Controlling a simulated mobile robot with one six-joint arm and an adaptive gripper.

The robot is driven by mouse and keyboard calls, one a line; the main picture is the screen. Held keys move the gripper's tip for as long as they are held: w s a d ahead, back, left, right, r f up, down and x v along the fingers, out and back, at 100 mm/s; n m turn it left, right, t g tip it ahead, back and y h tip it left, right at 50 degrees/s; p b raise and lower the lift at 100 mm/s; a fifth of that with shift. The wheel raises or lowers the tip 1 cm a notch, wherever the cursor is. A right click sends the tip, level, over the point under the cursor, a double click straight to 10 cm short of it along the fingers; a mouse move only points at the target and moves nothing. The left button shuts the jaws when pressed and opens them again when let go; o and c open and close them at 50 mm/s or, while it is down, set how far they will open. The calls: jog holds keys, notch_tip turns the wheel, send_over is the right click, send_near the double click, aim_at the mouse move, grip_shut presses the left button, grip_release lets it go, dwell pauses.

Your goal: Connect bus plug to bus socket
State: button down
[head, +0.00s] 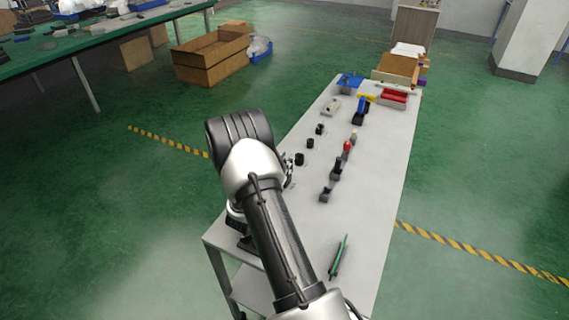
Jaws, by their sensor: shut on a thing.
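Only a small part of my gripper (289,172) shows, past the right side of my arm, over the left edge of the long white table (367,230). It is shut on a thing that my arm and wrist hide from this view. Small dark fixtures stand in two rows on the table. The left row has black pieces (310,143) and (299,159) just beyond my gripper. The right row has dark pieces (337,170) and (326,194) and one with a red top (347,148). I cannot tell which are the bus plug and the bus socket.
A green and dark strip (338,257) lies near the table's front. Blue (350,80) and red (394,97) bins and a cardboard box (398,69) stand at its far end. The table's right side is mostly bare. Cardboard boxes (211,57) sit on the floor behind.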

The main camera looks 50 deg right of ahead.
jog(key=shift+r+p, duration=0.85)
jog(key=shift+r, duration=0.65)
jog(key=shift+f+b, duration=0.9)
jog(key=shift+b, duration=0.2)
dwell(1.0)
jog(key=shift+f, duration=0.7)
jog(key=c, duration=1.4)
grip_release()
notch_tip(320, 180, up, 10)
